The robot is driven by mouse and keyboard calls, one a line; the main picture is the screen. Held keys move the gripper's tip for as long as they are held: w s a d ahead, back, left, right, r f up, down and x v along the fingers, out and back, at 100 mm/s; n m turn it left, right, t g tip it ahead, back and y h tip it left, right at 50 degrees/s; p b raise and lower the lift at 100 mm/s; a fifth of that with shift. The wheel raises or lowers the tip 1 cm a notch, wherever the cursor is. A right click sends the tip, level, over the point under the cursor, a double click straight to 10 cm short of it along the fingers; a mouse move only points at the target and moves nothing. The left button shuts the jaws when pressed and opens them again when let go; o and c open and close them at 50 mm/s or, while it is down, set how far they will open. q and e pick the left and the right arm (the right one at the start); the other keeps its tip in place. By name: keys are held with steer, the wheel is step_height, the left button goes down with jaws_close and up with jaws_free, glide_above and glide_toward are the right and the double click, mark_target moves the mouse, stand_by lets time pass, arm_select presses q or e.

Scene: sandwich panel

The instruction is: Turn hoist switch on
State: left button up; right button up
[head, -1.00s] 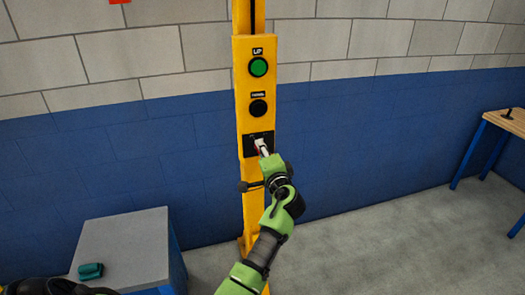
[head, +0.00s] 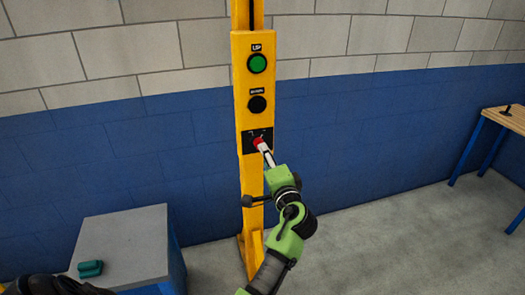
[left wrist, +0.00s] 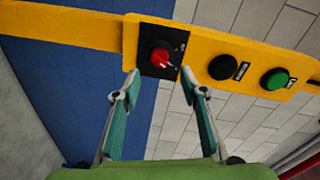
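The hoist switch is a red rotary knob (head: 258,143) on a black plate, low on the yellow control panel (head: 242,115). My left gripper (head: 266,154) is right in front of it, a little to its lower right in the head view. In the left wrist view, the red knob (left wrist: 161,56) lies just beyond the gap between the two spread fingertips. The left gripper (left wrist: 158,80) is open and empty there; I cannot tell whether a fingertip touches the knob.
A green UP button (head: 257,64) and a black button (head: 257,105) sit above the switch. A wooden-topped table (head: 507,118) stands at right. Floor between is clear.

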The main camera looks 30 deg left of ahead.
arm_select(q)
steer(key=shift+v, duration=2.35)
steer(key=d+f+m+h, duration=0.2)
steer(key=d+f+h, duration=0.1)
steer(key=f, duration=0.9)
steer(key=d+f+m+h, duration=0.1)
steer(key=d+f+h, duration=0.25)
steer(key=f, duration=0.75)
steer(key=s+d+f+g+h, duration=0.2)
steer(key=s+f, duration=0.4)
steer(key=f, duration=0.5)
steer(key=s+d+f+g+h, duration=0.1)
steer(key=s+d+f+g, duration=0.15)
steer(key=s+f, duration=0.6)
steer(key=s+d+f+n+g+h, duration=0.1)
steer(key=s+f+n+g+h, duration=0.25)
steer(key=s+f, duration=1.45)
steer(key=s+a+f+n+g, duration=0.1)
steer(key=s+f, duration=0.1)
steer(key=s, duration=0.7)
steer(key=s+a+f+n+g, duration=0.1)
steer(key=s+f, duration=0.2)
steer(key=s, duration=0.7)
steer(key=shift+s+a+n+g, duration=0.15)
steer(key=shift+s+n+g, duration=0.2)
steer(key=shift+g, duration=0.05)
